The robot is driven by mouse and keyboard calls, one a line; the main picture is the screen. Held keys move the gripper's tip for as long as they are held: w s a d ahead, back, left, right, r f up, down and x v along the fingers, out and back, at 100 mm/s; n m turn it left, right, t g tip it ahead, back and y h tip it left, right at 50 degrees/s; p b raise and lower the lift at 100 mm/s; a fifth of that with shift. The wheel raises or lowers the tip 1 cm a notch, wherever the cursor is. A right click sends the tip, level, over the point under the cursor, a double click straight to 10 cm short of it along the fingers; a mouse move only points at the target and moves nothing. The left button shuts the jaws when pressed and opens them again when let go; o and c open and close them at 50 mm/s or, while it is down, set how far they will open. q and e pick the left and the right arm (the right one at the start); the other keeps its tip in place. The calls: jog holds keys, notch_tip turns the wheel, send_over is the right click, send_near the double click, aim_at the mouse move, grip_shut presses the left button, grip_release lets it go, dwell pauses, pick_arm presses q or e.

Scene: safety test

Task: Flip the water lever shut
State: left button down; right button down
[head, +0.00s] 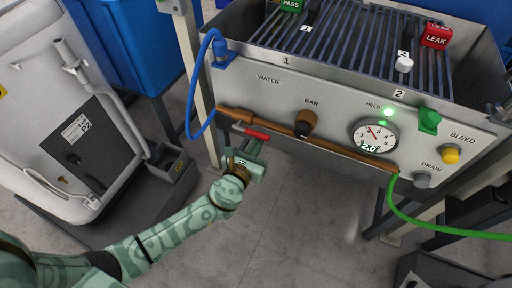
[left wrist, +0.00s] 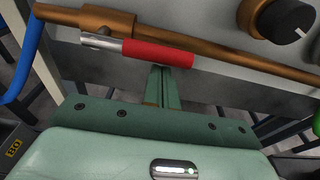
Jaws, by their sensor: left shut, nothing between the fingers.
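The water lever has a red grip (head: 256,135) on a short metal arm, and it sits at the left end of the brown pipe below the WATER label. In the left wrist view the red lever (left wrist: 158,53) points right, roughly along the pipe and tilted slightly down. My left gripper (head: 248,150) is shut and empty just at the lever's lower side. In the left wrist view its closed fingers (left wrist: 168,85) reach up to the red grip, with the tips close to its lower edge; whether they touch I cannot tell. My right gripper is out of view.
The steel bench panel carries a BAR knob (head: 306,123), a pressure gauge (head: 374,135), a green lever (head: 429,120) and a yellow BLEED button (head: 450,153). A blue hose (head: 189,112) hangs left of the lever, a green hose (head: 420,222) right. Floor below is clear.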

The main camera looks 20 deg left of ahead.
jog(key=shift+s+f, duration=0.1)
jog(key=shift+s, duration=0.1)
pick_arm(q)
jog(key=shift+d+r+n, duration=0.1)
jog(key=shift+r+n, duration=0.3)
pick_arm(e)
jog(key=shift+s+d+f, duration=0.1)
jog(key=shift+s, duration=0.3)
